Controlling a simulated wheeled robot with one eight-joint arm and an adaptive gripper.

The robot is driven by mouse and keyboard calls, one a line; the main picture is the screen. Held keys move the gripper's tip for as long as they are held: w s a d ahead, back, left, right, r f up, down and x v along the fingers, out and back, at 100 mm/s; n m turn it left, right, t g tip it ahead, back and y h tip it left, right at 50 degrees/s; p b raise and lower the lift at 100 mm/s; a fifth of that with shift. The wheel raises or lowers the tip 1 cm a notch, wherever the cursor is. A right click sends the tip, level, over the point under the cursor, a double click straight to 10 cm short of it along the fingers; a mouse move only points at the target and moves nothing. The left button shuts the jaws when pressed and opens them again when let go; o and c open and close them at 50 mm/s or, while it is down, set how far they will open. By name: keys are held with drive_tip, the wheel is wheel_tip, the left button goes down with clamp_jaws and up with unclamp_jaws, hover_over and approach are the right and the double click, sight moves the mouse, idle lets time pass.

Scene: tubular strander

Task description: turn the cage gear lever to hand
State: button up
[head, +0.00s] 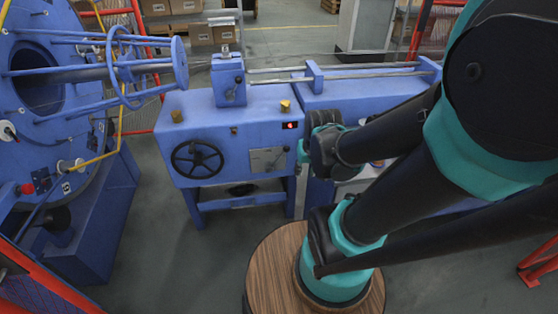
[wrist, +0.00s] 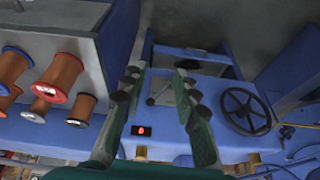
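A small lever on a light grey plate (head: 268,160) is on the front of the blue gearbox, right of the black handwheel (head: 197,159). I take it for the cage gear lever; no label is readable. In the wrist view the lever (wrist: 163,88) shows between the two fingers, beyond their tips. My gripper (wrist: 158,80) is open, its fingers wide apart with nothing between them. In the head view my gripper (head: 300,163) is just right of the plate, partly hidden by my arm. I cannot tell the exact gap to the lever.
Several copper spools (wrist: 62,76) are at left in the wrist view. The blue cage (head: 125,65) stands at left. Grey floor (head: 160,240) is clear before the gearbox.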

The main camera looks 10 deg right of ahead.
drive_tip(key=w+m, duration=0.2)
drive_tip(key=w, duration=0.3)
drive_tip(key=w+r+m+g, duration=0.1)
drive_tip(key=w+m, duration=0.2)
drive_tip(key=w, duration=0.2)
drive_tip(key=w+a+m, duration=0.1)
drive_tip(key=w+m, duration=0.1)
drive_tip(key=w, duration=0.3)
drive_tip(key=shift+w+a+r+m+g, duration=0.1)
drive_tip(key=shift+w+r+m+g, duration=0.1)
drive_tip(key=shift+w+m+g, duration=0.15)
drive_tip(key=shift+c, duration=0.6)
drive_tip(key=m+g, duration=0.1)
drive_tip(key=m, duration=0.7)
hover_over(280, 157)
drive_tip(key=s, duration=0.1)
wheel_tip(280, 157, down, 6)
drive_tip(key=f, duration=0.5)
drive_tip(key=w+f, duration=0.1)
drive_tip(key=f, duration=1.1)
drive_tip(key=shift+w, duration=0.25)
drive_tip(key=shift+c, duration=0.3)
clamp_jaws()
